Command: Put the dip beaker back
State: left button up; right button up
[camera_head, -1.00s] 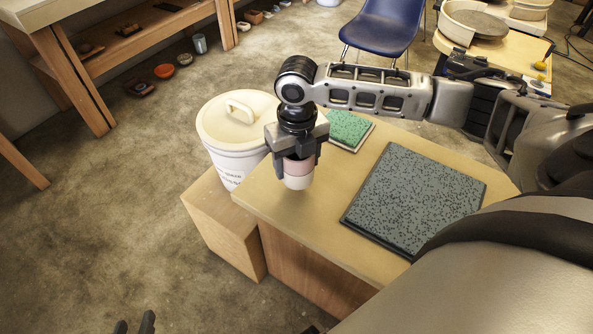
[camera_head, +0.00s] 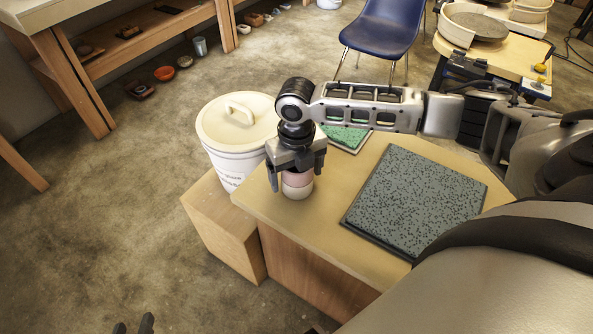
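The dip beaker (camera_head: 297,190), a small pink and white cup, appears to stand upright on the wooden table (camera_head: 335,210) near its left corner. My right gripper (camera_head: 296,172) points down over it with its fingers spread on either side of the cup's upper part. The gripper looks open. Its body hides the beaker's top. Only the fingertips of my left gripper (camera_head: 133,326) show at the bottom left edge, apart and empty, far from the beaker.
A white lidded bucket (camera_head: 235,150) stands left of the table on a wooden block (camera_head: 215,215). A grey speckled board (camera_head: 418,200) and a green speckled tile (camera_head: 346,137) lie on the table. A blue chair (camera_head: 383,28) stands behind.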

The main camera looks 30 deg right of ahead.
pick_arm(q)
jog(key=shift+a+r+p, duration=0.1)
jog(key=shift+r+p, duration=0.1)
jog(key=shift+p, duration=0.65)
pick_arm(e)
notch_tip(320, 180, up, 12)
jog(key=shift+r, duration=0.15)
pick_arm(q)
jog(key=shift+r, duration=0.1)
